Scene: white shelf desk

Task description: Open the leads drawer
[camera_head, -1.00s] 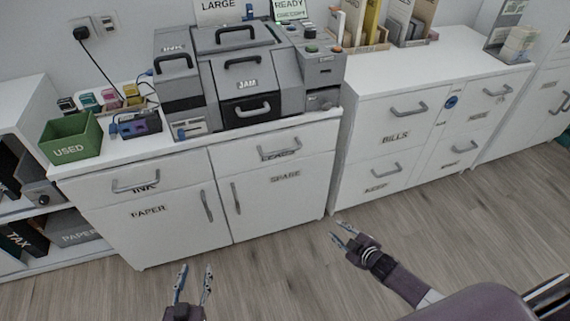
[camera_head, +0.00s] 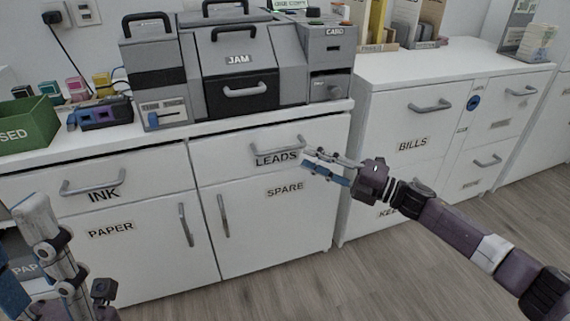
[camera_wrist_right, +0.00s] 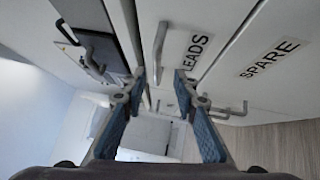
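The LEADS drawer (camera_head: 240,158) is the top right drawer of the white cabinet under the printer, and it is shut. Its grey bar handle (camera_head: 279,146) is above the LEADS label. My right gripper (camera_head: 322,166) is just right of the handle, in front of the drawer's right end, open and empty. In the right wrist view the handle (camera_wrist_right: 159,52) shows ahead, slightly left of the middle between the two spread blue-padded fingers (camera_wrist_right: 150,100), apart from them. My left gripper is at the lower left of the head view, only partly visible; its fingertips are not clear.
The INK drawer (camera_head: 150,170) is left of the LEADS drawer. PAPER (camera_head: 110,250) and SPARE (camera_head: 275,225) doors with upright handles are below. A grey printer (camera_head: 240,60) stands on top. The BILLS cabinet (camera_head: 390,115) is close on the right. The floor in front is clear.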

